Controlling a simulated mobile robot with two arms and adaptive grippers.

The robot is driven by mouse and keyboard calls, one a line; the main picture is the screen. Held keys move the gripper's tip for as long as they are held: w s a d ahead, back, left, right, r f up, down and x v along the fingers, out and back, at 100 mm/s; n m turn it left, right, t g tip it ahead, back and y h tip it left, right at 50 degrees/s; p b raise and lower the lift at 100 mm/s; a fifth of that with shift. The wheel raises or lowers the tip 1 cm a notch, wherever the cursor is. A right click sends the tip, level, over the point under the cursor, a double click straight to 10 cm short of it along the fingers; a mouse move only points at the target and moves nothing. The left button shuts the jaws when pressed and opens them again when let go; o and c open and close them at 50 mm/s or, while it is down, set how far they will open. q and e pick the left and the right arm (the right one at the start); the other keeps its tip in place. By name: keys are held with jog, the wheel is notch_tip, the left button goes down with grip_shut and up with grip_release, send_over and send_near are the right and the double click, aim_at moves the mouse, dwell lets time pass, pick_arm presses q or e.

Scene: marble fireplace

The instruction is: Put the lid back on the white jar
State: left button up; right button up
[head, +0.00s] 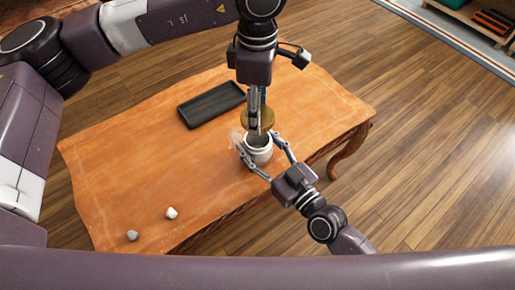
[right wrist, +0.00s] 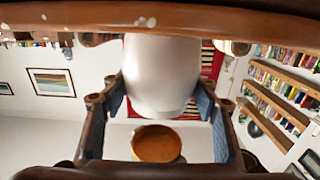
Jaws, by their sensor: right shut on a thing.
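The white jar (head: 259,155) stands upright near the table's right front edge, its open dark mouth facing up. My right gripper (head: 258,143) is shut around the jar, one finger on each side; the right wrist view shows the white jar body (right wrist: 160,75) between the fingers (right wrist: 162,100). The round brown lid (head: 270,117) is in the air just above and behind the jar's mouth. It also shows in the right wrist view (right wrist: 156,144), apart from the jar. My left gripper (head: 257,120) points down from above with its fingers close together on the lid; the exact contact is partly hidden.
A black tray (head: 211,104) lies on the wooden table (head: 120,170), behind and left of the jar. Two small pale objects (head: 171,212) (head: 132,235) lie near the front left edge. The table's left middle is clear. A shelf (head: 480,18) stands far off at upper right.

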pick_arm(q)
jog(key=shift+f, duration=2.5)
jog(key=shift+f, duration=0.1)
jog(key=shift+f, duration=0.75)
jog(key=shift+f, duration=0.6)
jog(key=m, duration=2.9)
